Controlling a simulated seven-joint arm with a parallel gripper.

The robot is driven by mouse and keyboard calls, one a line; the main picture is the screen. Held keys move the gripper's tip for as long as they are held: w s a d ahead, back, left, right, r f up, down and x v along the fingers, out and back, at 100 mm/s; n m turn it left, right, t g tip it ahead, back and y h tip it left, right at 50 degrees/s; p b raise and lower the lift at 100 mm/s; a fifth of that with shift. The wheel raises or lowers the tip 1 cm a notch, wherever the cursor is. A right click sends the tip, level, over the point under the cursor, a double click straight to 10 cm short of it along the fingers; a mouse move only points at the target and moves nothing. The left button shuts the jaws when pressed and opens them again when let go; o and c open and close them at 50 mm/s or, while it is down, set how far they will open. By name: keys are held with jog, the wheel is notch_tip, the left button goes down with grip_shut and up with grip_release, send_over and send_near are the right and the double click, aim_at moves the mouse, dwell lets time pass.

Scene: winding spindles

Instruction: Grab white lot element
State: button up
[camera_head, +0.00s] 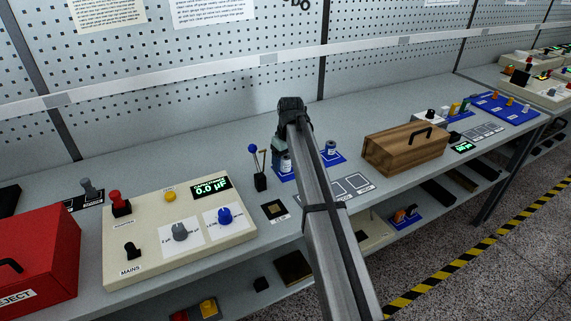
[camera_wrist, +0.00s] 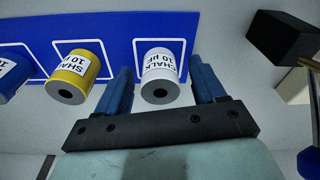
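The white lot element (camera_wrist: 160,75) is a small cylinder labelled "CHALK 10 µF" with a dark hole in its near end. It sits in a white-outlined slot on a blue mat (camera_wrist: 118,20). In the wrist view my gripper (camera_wrist: 160,66) is open, with one blue finger on each side of the white element. Gaps show between the fingers and its sides. A yellow element (camera_wrist: 80,72) and a blue element (camera_wrist: 14,78) stand to its left.
A black lever box (camera_head: 260,182) with a blue knob stands close by; its dark body shows in the wrist view (camera_wrist: 282,38). A cream control panel (camera_head: 150,260) and red box (camera_head: 35,265) are at left. A wooden box (camera_head: 405,148) is at right. Outlined slots (camera_head: 350,187) lie empty in front.

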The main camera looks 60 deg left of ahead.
jog(key=c, duration=1.1)
